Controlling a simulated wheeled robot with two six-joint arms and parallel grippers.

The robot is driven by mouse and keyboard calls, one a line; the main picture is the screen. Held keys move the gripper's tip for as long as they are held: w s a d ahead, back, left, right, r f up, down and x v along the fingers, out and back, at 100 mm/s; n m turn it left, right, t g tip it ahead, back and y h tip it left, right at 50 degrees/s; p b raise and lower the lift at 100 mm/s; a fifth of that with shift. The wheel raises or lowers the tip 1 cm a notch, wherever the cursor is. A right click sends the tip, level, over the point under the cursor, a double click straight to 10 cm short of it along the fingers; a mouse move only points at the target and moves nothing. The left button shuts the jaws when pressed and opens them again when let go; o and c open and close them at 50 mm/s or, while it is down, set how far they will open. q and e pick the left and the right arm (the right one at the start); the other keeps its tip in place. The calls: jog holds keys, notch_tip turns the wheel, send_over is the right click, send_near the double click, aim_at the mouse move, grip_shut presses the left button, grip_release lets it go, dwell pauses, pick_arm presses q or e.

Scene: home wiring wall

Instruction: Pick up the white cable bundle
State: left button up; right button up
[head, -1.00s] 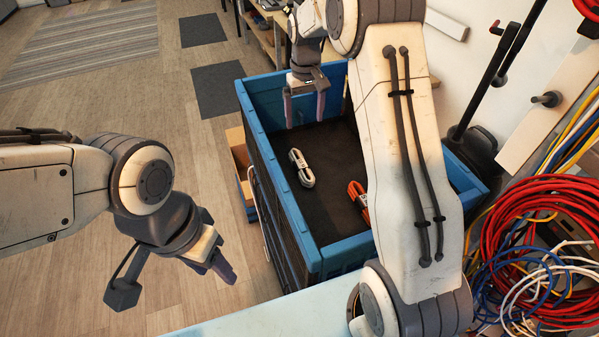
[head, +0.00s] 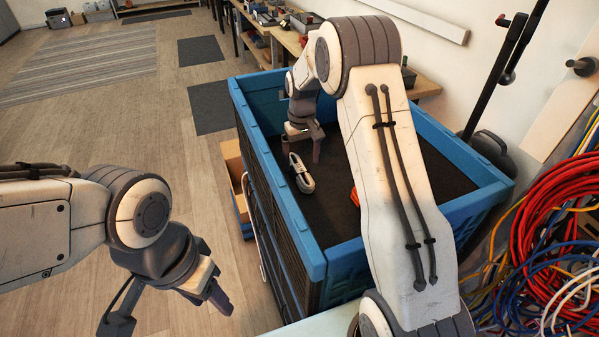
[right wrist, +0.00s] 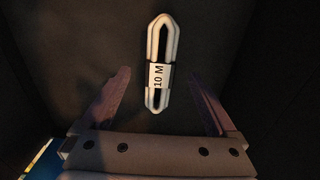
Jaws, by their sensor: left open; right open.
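The white cable bundle (head: 301,175) lies on the dark floor of the blue crate (head: 318,262), near its left side. In the right wrist view the bundle (right wrist: 160,62) lies lengthwise ahead of the fingers, with a "10 M" label around its middle. My right gripper (head: 303,155) is inside the crate, just behind the bundle in the head view. In the right wrist view its open fingers (right wrist: 161,88) stand to either side of the bundle's near end, apart from it. My left gripper (head: 222,298) is open and empty, left of the crate over the floor.
Coiled coloured cables (head: 560,225) hang at the right. The crate walls surround the right gripper.

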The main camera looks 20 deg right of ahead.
aim_at(301, 170)
notch_tip(301, 170, down, 5)
jog(key=shift+p, duration=0.35)
jog(key=c, duration=1.4)
jog(key=shift+r, duration=0.1)
grip_shut()
jog(key=shift+w, duration=0.1)
